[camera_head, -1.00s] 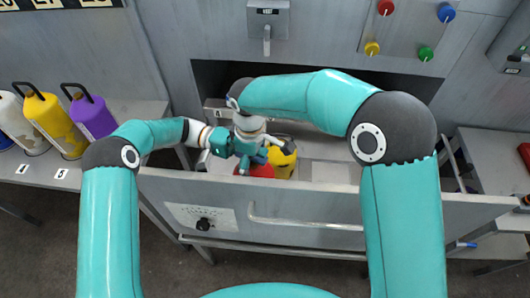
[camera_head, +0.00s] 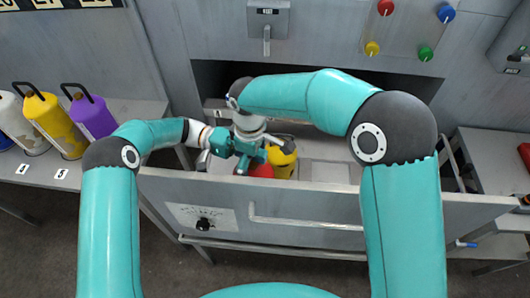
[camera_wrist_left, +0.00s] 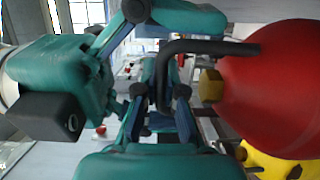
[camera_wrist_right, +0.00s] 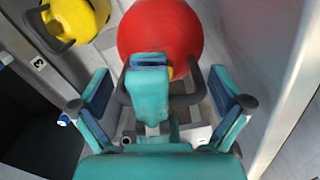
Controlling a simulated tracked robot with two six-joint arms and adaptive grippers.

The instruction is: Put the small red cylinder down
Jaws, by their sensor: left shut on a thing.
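The small red cylinder (camera_head: 262,171) is inside the open drawer (camera_head: 330,205), its lower part hidden behind the drawer front. In the left wrist view the red cylinder (camera_wrist_left: 280,85) has a black handle (camera_wrist_left: 205,46). My left gripper (camera_head: 247,160) is shut on this handle, its fingers (camera_wrist_left: 166,85) close together there. In the right wrist view the red cylinder (camera_wrist_right: 160,25) lies just beyond my right gripper (camera_wrist_right: 160,95), whose fingers are spread beside the handle. I cannot tell whether the cylinder's base touches the drawer floor.
A yellow cylinder (camera_head: 285,163) stands right beside the red one in the drawer. The drawer floor to its right (camera_head: 325,172) is clear. White, yellow and purple cylinders (camera_head: 93,117) stand on the left shelf. A panel with coloured knobs (camera_head: 410,25) is above.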

